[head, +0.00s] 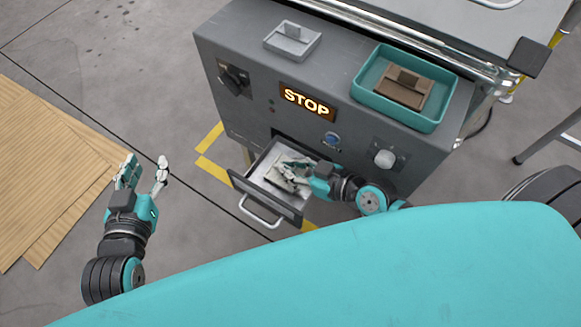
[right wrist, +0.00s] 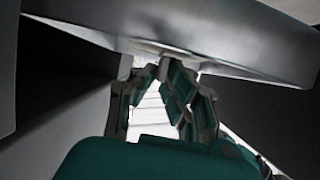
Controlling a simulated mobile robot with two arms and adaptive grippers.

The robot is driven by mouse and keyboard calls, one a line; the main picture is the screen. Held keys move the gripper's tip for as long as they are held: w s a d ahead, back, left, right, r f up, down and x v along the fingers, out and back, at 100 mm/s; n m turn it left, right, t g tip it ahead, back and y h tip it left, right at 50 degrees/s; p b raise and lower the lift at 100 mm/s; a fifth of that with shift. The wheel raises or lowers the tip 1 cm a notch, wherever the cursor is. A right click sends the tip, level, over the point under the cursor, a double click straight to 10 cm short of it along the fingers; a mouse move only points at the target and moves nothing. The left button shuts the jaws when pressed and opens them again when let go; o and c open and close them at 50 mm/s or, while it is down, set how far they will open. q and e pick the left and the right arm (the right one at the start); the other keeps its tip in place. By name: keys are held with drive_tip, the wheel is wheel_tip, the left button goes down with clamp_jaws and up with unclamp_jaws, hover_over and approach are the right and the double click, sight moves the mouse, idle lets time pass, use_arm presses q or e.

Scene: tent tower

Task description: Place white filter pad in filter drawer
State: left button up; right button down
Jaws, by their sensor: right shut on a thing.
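The filter drawer (head: 293,205) is pulled out of the front of the grey machine, with its handle toward the front left. My right gripper (head: 298,174) reaches into the drawer from the right. It is shut on a pale thing that I take for the white filter pad (head: 283,183); the fingers hide much of it. I cannot tell whether the pad touches the drawer floor. In the right wrist view the right gripper's fingers (right wrist: 165,88) are close together, with pale ribbed surface behind. My left gripper (head: 143,172) is open and empty above the floor at left.
On the machine top (head: 335,55) stand a small light grey tray (head: 292,40) with a raised block and a teal tray (head: 433,124) holding a brown pad (head: 405,88). A lit STOP sign (head: 307,102) is above the drawer. Wooden boards (head: 45,165) lie at left.

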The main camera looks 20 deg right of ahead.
use_arm(q)
drive_tip(key=shift+r, duration=0.15)
use_arm(e)
drive_tip(key=shift+f, duration=0.1)
drive_tip(key=c, duration=1.4)
unclamp_jaws()
drive_tip(key=shift+c, duration=0.2)
use_arm(q)
drive_tip(key=shift+w+d+r, duration=0.1)
drive_tip(key=shift+w+r, duration=0.1)
drive_tip(key=shift+r, duration=0.1)
drive_tip(key=shift+s+a+f+g+y+p, duration=0.1)
drive_tip(key=shift+s+a+f+g+p, duration=0.1)
drive_tip(key=shift+s+f+g, duration=0.35)
drive_tip(key=shift+s+a+f+g+y+p, duration=0.1)
drive_tip(key=shift+s+a+f+g, duration=0.15)
drive_tip(key=shift+f, duration=0.55)
drive_tip(key=shift+s+a+f+g+y+p, duration=0.15)
drive_tip(key=shift+s+f+g, duration=0.2)
drive_tip(key=shift+f, duration=0.35)
use_arm(e)
drive_tip(key=v, duration=1.2)
